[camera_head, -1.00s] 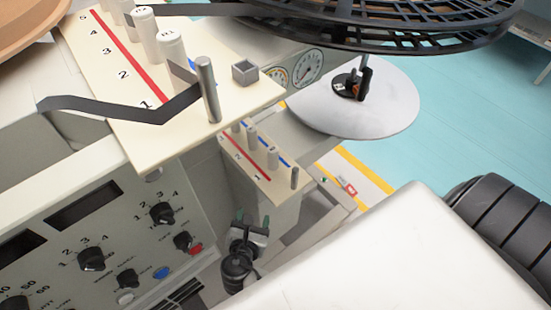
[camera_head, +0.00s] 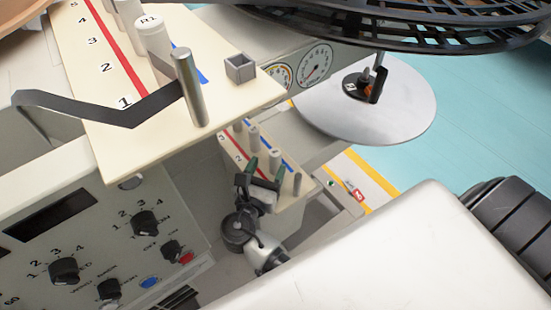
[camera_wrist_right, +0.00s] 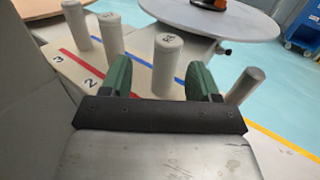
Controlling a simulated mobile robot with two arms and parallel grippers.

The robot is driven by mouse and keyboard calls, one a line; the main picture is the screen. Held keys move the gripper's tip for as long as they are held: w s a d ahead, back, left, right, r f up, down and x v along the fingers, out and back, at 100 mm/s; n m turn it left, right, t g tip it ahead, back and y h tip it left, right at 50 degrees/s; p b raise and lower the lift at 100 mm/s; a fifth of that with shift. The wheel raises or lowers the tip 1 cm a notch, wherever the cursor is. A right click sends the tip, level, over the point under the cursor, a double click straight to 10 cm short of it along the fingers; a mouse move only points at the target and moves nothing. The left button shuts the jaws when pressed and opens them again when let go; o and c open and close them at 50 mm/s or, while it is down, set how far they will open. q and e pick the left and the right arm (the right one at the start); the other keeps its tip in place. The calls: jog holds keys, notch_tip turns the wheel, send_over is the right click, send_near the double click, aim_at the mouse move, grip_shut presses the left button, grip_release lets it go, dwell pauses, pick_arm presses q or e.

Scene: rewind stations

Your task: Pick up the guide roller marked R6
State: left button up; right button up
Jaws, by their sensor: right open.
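A pale upright guide roller (camera_wrist_right: 166,62) stands on the lower pegboard, and its small top mark looks like R6 but is hard to read. It also shows in the head view (camera_head: 275,158). My right gripper (camera_wrist_right: 160,74) is open with green fingers. In the wrist view the roller shows between the fingertips and beyond them, with no visible contact. In the head view my right gripper (camera_head: 265,170) is at the near side of the lower board (camera_head: 291,214). My left gripper is not in view.
Two more pale rollers (camera_wrist_right: 110,35) (camera_wrist_right: 76,24) stand left of it, and a metal pin (camera_wrist_right: 244,86) stands right. The upper board (camera_head: 140,150) holds a roller marked R1 (camera_head: 154,40) and a thick metal post (camera_head: 190,88). A grey disc (camera_head: 405,110) lies beyond.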

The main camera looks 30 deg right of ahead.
aim_at(273, 162)
jog(key=x, duration=0.5)
jog(key=shift+s+d+r, duration=0.25)
jog(key=shift+w+d, duration=0.25)
jog(key=shift+d, duration=0.05)
jog(key=c, duration=1)
